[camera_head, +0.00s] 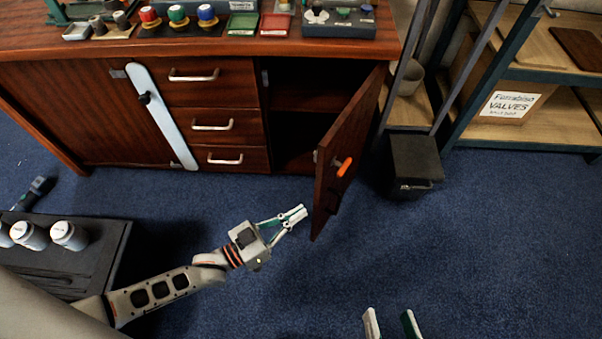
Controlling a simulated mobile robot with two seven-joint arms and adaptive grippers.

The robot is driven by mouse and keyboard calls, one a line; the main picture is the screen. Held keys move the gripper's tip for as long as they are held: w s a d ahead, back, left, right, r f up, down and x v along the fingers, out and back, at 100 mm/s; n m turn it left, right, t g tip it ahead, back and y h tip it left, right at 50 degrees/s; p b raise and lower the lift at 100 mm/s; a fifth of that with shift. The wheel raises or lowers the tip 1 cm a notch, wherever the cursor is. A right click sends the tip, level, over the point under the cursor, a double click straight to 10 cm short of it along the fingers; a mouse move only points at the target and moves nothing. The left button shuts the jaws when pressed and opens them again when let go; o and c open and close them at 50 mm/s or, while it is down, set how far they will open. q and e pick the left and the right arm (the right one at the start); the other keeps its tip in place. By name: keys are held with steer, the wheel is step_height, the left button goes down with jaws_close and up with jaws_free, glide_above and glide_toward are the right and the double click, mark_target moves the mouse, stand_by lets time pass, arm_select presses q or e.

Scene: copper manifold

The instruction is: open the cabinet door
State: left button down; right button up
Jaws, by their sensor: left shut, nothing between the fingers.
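The cabinet door (330,193) is dark reddish wood with an orange handle (344,166). It stands swung out from the right end of the cabinet (80,105), and the dark inside with a shelf (300,98) shows behind it. My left gripper (302,213) is shut and empty, just left of the door's lower outer part. I cannot tell whether it touches the door. My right gripper (391,324) shows only its two fingers at the bottom edge. They are apart, with nothing between them, over the floor and away from the door.
Drawers (212,125) and a white-blue strip with a black knob (160,115) are left of the opening. A black box (414,165) stands right of the door, beside a shelf rack (530,130). Blue carpet (480,240) in front is clear.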

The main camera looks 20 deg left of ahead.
arm_select(q)
steer(key=w+a+r+n+g+h+p, duration=0.1)
steer(key=w+a+r+n+g+h, duration=0.1)
steer(key=r, duration=0.4)
steer(key=w+a+r+n+g+h, duration=0.1)
steer(key=w+r+n+g+h, duration=0.1)
steer(key=r, duration=0.5)
steer(key=a+r+n+g+p, duration=0.1)
steer(key=a+r+n, duration=0.5)
steer(key=a+n, duration=0.25)
steer(key=w+d+b, duration=0.2)
steer(key=w+d, duration=0.1)
steer(key=d, duration=0.9)
steer(key=shift+w+r, duration=0.2)
steer(key=shift+w, duration=0.1)
arm_select(e)
steer(key=shift+w+d+r, duration=0.1)
steer(key=shift+d, duration=0.1)
arm_select(q)
steer(key=shift+d+m, duration=0.1)
steer(key=shift+m, duration=0.15)
arm_select(e)
steer(key=shift+d+n, duration=0.1)
steer(key=shift+n, duration=0.2)
